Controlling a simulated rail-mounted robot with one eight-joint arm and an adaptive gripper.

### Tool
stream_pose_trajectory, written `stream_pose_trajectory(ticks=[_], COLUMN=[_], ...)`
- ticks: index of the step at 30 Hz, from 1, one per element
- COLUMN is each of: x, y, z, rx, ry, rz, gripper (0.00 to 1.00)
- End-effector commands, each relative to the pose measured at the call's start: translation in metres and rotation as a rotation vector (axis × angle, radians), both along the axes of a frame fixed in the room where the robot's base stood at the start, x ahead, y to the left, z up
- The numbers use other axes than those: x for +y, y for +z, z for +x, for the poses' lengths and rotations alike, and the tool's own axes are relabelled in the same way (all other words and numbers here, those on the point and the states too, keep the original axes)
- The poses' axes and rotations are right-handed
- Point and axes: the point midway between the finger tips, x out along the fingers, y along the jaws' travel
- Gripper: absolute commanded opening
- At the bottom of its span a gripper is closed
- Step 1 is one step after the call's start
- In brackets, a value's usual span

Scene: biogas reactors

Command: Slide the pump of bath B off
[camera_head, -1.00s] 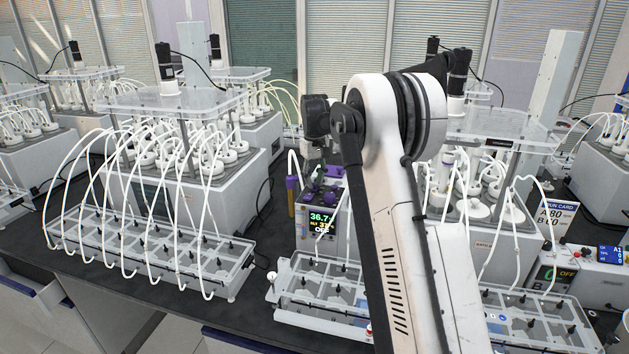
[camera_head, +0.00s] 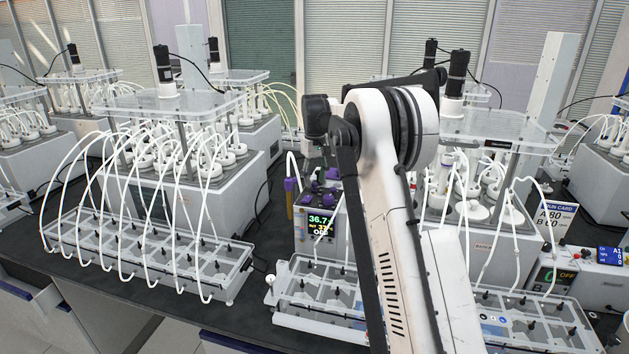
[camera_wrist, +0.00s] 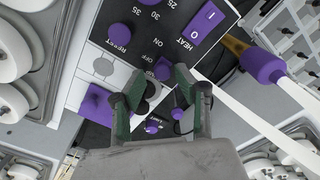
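The heating unit's control panel (camera_wrist: 150,30) fills the upper middle of the wrist view, with ON and OFF printed near a small purple control (camera_wrist: 163,68). I cannot read a pump or bath B label there. My gripper (camera_wrist: 158,76) is open, with its green-lined fingertips on either side of that control. Contact cannot be told, and the fingers hide part of the panel. In the head view, the unit's display (camera_head: 321,225) shows 36.7, a set line that looks like 37, and OFF. My gripper (camera_head: 318,165) is over the panel there, partly hidden.
A purple HEAT rocker (camera_wrist: 203,22) and a purple RESET knob (camera_wrist: 120,35) are close by on the panel. A purple-capped probe (camera_wrist: 263,66) stands beside it. Another controller (camera_head: 566,274) showing OFF and a run card (camera_head: 556,215) are right.

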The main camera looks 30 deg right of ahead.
Motion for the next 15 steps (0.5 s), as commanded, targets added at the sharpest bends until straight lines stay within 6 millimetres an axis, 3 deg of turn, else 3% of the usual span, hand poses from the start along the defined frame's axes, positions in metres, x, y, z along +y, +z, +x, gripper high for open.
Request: stream_pose_trajectory(ticks=[9, 15], x=[0.001, 0.001], y=[0.001, 0.023], z=[-0.001, -0.001], rx=[0.002, 0.003], ry=[0.0, 0.0], rz=[0.001, 0.001], gripper=[0.36, 0.36])
